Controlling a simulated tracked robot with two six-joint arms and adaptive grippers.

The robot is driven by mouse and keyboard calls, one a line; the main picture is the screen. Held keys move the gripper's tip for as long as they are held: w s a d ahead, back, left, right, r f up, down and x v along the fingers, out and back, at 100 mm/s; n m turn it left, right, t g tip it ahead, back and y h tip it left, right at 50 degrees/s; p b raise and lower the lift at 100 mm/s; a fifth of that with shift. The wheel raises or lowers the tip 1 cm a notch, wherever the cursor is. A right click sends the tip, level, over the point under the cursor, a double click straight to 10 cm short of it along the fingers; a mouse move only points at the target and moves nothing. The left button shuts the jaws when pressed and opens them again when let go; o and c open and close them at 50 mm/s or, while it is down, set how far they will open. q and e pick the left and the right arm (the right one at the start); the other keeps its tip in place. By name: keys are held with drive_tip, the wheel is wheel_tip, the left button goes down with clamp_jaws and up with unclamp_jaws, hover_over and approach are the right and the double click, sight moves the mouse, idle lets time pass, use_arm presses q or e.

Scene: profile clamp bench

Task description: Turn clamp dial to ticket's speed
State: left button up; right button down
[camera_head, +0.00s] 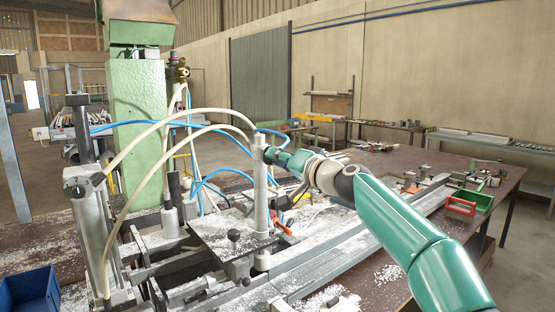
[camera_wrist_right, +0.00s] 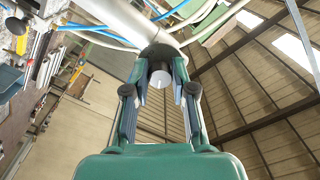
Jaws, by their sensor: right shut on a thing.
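My right gripper (camera_head: 273,156) reaches in from the right to the upper part of an upright pale clamp cylinder (camera_head: 260,195). In the right wrist view, its two fingers (camera_wrist_right: 159,84) stand either side of a dark round dial (camera_wrist_right: 158,55) with a pale end face, and they are shut on it. The dial sits at the end of the pale cylinder, which also shows in the wrist view (camera_wrist_right: 132,20). Any marks on the dial are too small to read. I cannot make out the ticket. My left gripper is not in view.
A second clamp cylinder (camera_head: 93,225) stands at the left. Pale and blue hoses loop close around both cylinders. A green machine column (camera_head: 140,125) rises behind. An aluminium profile (camera_head: 345,243) runs across the shavings-covered bench. A blue bin (camera_head: 30,292) and a green tray (camera_head: 477,200) lie to the sides.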

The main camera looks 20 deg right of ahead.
idle(0.3)
drive_tip(key=c, duration=0.9)
unclamp_jaws()
drive_tip(key=shift+c, duration=0.2)
drive_tip(key=shift+d, duration=0.1)
drive_tip(key=v, duration=1.2)
drive_tip(key=shift+f, duration=0.1)
